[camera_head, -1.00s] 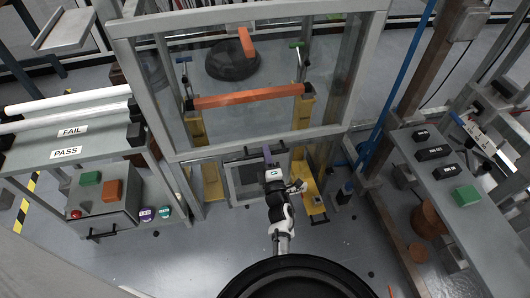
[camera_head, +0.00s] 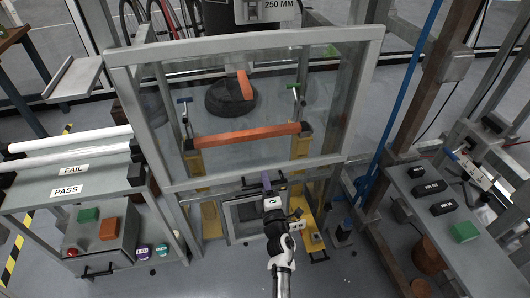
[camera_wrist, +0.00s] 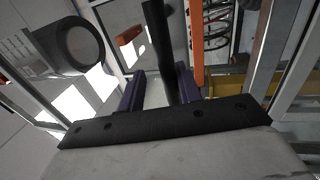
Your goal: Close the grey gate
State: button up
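The grey gate (camera_head: 112,88) is a large frame with a clear panel, standing in front of the machine in the head view. A black bar handle (camera_head: 250,183) runs along its lower rail. My gripper (camera_head: 267,183) is at this handle, with its dark purple fingers pointing towards the gate. In the wrist view, my gripper (camera_wrist: 160,88) has its two fingers apart, and a black bar (camera_wrist: 157,40) passes between them, nearer the right finger. I cannot tell whether either finger touches the bar.
Behind the panel are an orange bar (camera_head: 246,134), yellow posts and a black round object (camera_head: 228,97). A control box (camera_head: 101,238) stands at left below the FAIL and PASS shelf. A bench (camera_head: 425,193) with black blocks and a green block (camera_head: 464,231) is at right.

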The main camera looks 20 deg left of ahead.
jog(key=p, duration=0.8)
send_near(261, 136)
jog(key=x, duration=0.4)
jog(key=shift+w+a+r, duration=0.15)
jog(key=shift+w+r, duration=0.05)
